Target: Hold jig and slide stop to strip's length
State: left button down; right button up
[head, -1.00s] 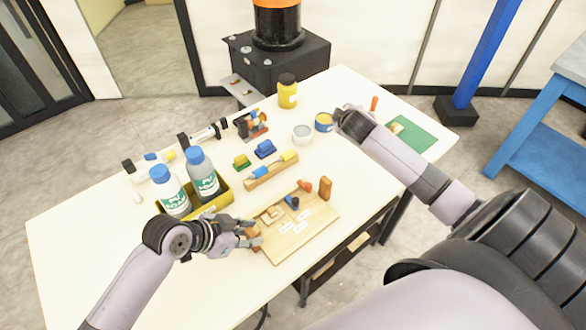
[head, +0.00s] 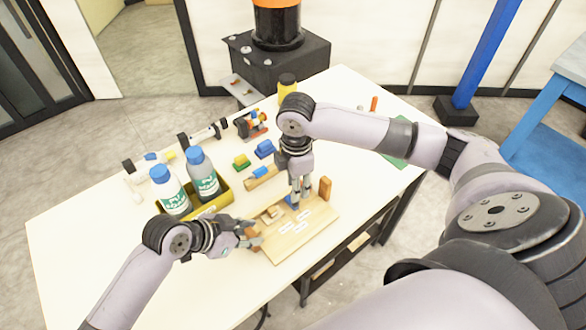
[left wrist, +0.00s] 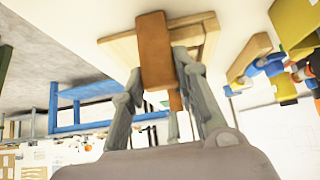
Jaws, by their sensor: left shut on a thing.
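The wooden jig board (head: 287,248), with pale labels, lies near the table's front edge. My left gripper (head: 250,238) is shut on the brown block at the board's left end; this brown block (left wrist: 154,50) shows between the fingers in the left wrist view. My right gripper (head: 297,198) points down at the jig's back part, at a small blue piece (head: 290,202) mostly hidden by the fingers. I cannot tell whether its fingers are closed on it. Another brown block (head: 325,188) stands upright at the jig's right end. A small tan piece (head: 270,213) lies on the board.
A yellow bin (head: 222,204) with two blue-capped bottles stands behind my left gripper. Behind the jig are a wooden piece with a blue part (head: 262,172), blue and green blocks, and a yellow bottle (head: 288,84). The table's front left is clear.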

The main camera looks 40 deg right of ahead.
jog(key=shift+f, duration=2.9)
jog(key=shift+c, duration=0.6)
grip_shut()
